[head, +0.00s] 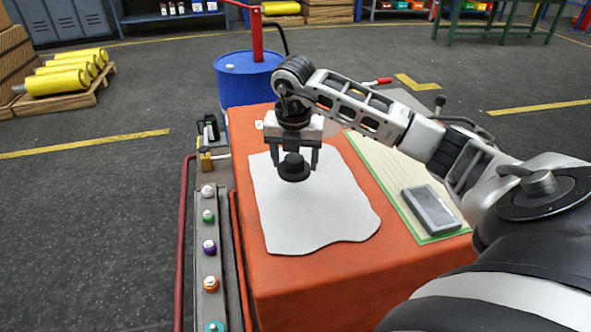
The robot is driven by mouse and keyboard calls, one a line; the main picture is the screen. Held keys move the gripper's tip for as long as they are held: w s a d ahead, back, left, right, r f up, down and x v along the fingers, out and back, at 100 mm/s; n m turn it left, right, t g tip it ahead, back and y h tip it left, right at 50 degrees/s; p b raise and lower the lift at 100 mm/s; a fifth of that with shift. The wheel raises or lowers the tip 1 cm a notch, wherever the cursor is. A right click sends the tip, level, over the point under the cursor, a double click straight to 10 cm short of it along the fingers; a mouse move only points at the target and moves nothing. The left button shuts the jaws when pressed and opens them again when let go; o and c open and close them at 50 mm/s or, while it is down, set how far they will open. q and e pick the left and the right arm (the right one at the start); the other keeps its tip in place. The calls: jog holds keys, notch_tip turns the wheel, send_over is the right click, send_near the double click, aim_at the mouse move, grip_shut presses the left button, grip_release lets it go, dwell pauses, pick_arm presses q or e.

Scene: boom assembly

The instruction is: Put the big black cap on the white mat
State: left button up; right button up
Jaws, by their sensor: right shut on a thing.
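The big black cap (293,171) is between the fingers of my right gripper (294,160), over the upper part of the white mat (318,214). The gripper points down and is shut on the cap. The mat is a pale, wavy-edged sheet lying on the orange table (340,277). I cannot tell whether the cap's underside touches the mat or hangs a little above it. My left gripper is not in view.
A green-edged board (381,164) lies right of the mat, with a grey device (431,209) on it. A narrow rail with several coloured caps (209,246) runs along the table's left side. A blue barrel (243,80) stands behind. The mat's front part is clear.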

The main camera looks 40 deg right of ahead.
aim_at(296, 171)
jog(key=shift+w+d+f, duration=0.25)
jog(key=shift+d+f, duration=0.05)
jog(key=shift+f, duration=0.2)
notch_tip(296, 171, down, 2)
jog(key=shift+f, duration=0.45)
jog(key=o, duration=1)
jog(key=shift+f, duration=0.15)
jog(key=shift+o, duration=0.2)
